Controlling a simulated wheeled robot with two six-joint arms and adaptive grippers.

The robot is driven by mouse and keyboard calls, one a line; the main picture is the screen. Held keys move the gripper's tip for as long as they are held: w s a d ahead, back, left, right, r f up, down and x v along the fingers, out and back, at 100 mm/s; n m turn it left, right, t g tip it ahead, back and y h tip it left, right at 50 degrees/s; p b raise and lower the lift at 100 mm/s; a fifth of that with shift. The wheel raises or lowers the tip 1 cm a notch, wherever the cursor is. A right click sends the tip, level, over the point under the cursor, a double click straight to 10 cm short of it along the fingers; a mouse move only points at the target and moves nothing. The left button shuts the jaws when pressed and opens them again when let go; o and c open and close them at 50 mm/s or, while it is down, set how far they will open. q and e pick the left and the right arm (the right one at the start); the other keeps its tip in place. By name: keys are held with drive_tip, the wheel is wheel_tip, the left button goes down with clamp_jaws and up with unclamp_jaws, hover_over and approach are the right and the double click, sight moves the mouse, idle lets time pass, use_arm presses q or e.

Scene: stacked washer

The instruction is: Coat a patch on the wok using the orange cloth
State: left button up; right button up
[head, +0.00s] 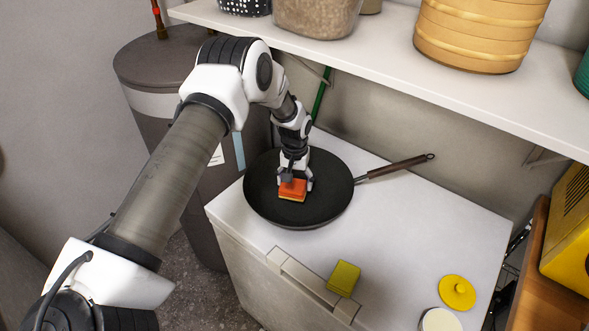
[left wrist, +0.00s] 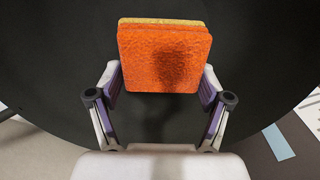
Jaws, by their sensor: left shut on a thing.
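The wok (head: 258,200) is a dark round pan with a long brown handle, standing on the white chest top at its back left. The orange cloth (head: 293,187) looks like a thick folded pad with a yellow layer. My left gripper (head: 295,181) is shut on the orange cloth and holds it inside the wok, over the dark inner surface. In the left wrist view the orange cloth (left wrist: 165,62) sits between the fingers with the black wok (left wrist: 60,70) behind it. I cannot tell whether the cloth touches the wok. My right gripper is not in view.
A yellow-green sponge (head: 344,278), a yellow lid-like disc (head: 457,292) and a white round thing (head: 440,320) lie on the white chest top (head: 410,230). A shelf (head: 440,75) with containers overhangs behind. A grey bin (head: 160,65) stands at left.

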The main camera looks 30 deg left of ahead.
sight(295, 181)
use_arm(q)
wheel_tip(295, 181, up, 2)
drive_tip(key=shift+s+r+p, duration=0.1)
drive_tip(key=shift+s+p, duration=0.05)
drive_tip(key=shift+p, duration=0.35)
drive_tip(key=shift+r, duration=0.35)
drive_tip(key=shift+r+p, duration=0.15)
drive_tip(key=shift+p, duration=0.25)
